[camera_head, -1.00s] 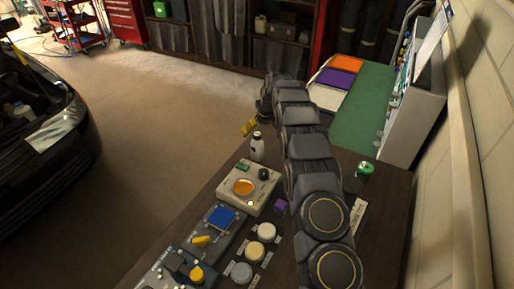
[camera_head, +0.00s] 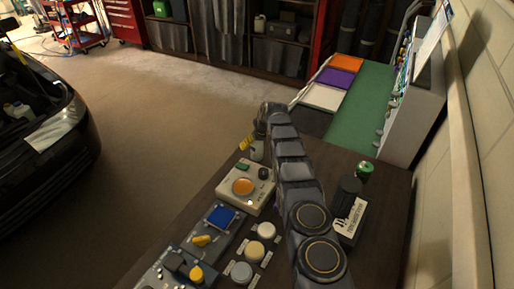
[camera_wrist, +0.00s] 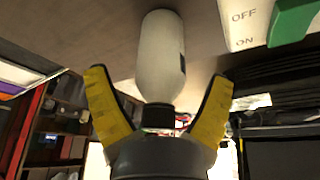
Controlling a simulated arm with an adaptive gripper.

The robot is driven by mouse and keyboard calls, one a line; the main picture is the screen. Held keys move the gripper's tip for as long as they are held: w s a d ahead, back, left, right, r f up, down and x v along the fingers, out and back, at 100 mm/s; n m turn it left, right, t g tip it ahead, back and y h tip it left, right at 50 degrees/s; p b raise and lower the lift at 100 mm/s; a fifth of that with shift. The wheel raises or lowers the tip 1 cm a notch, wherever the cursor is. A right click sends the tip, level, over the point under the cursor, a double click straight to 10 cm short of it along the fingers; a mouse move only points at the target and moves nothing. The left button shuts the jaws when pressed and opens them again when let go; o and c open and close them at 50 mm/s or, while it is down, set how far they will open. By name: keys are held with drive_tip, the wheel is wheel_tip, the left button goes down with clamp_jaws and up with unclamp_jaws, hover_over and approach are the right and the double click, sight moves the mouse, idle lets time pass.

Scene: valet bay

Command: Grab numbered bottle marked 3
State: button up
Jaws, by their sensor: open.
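A white bottle with a dark cap (camera_wrist: 160,55) stands between the yellow fingers of my gripper (camera_wrist: 158,82) in the wrist view. The fingers are open, one on each side, with a visible gap to the bottle. A dark mark shows on the bottle's right edge, but I cannot read a number. In the head view the bottle (camera_head: 257,151) is at the far edge of the dark table, partly hidden by my arm. My gripper (camera_head: 247,143) is there at its top, with one yellow finger showing.
A control box with an orange disc (camera_head: 261,199) stands close to the bottle; its green OFF/ON switch (camera_wrist: 294,22) shows in the wrist view. Blue-button panel (camera_head: 222,217) and round knobs (camera_head: 266,230) are nearer. A green can (camera_head: 364,172) and labelled black box (camera_head: 350,217) are right.

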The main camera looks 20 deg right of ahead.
drive_tip(key=shift+f, duration=0.2)
drive_tip(key=shift+w, duration=0.1)
drive_tip(key=c, duration=1.2)
drive_tip(key=shift+r, duration=0.1)
